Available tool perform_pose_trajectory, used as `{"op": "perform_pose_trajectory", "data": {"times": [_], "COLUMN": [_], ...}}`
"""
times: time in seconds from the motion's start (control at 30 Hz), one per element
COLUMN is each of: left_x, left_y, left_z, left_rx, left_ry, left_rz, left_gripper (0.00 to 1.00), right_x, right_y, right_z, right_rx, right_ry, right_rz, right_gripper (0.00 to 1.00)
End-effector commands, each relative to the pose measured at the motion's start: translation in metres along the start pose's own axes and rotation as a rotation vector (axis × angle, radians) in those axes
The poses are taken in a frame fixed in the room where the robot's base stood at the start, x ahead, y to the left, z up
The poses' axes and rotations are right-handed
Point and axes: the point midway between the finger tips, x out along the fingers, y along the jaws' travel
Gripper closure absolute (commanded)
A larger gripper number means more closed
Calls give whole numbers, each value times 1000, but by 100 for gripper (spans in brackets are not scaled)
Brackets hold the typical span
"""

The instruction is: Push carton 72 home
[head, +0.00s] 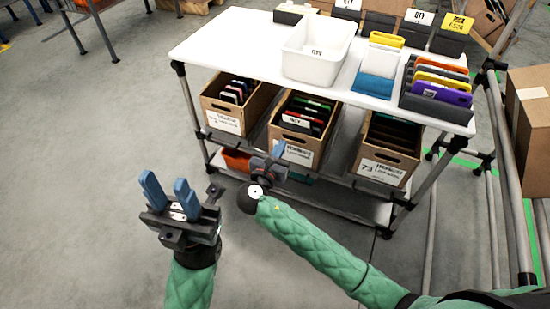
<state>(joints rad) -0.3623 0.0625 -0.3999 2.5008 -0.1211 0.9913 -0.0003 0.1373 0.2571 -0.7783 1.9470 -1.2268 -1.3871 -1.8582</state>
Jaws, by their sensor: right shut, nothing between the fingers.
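Three open brown cartons stand in a row on the shelf under the white table top, tilted toward me. The middle carton (317,140) holds dark, red and green flat items; its label is partly hidden and its number is hard to read. The right carton (388,150) is labelled 73. The left carton (228,107) has a label too small to read surely. My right gripper (278,152) is shut and empty in front of the middle carton's lower left front; I cannot tell whether it touches. My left gripper (168,190) is open and empty over the floor, away from the cartons.
The white table top (230,48) carries a white bin (317,52) and a rack of coloured items (437,88). Metal posts (192,110) frame the cartons. An orange item (236,160) lies on the bottom shelf.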

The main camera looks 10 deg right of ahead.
Motion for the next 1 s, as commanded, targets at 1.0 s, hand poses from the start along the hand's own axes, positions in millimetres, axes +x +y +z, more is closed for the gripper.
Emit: {"op": "perform_pose_trajectory", "data": {"times": [1.0], "left_x": [-3], "left_y": [3], "left_z": [4], "left_rx": [-36], "left_ry": [8], "left_rz": [-17], "left_gripper": [67], "right_x": [66], "right_y": [0], "right_z": [1], "right_rx": [1], "right_ry": [1], "right_rz": [1], "right_gripper": [100]}}
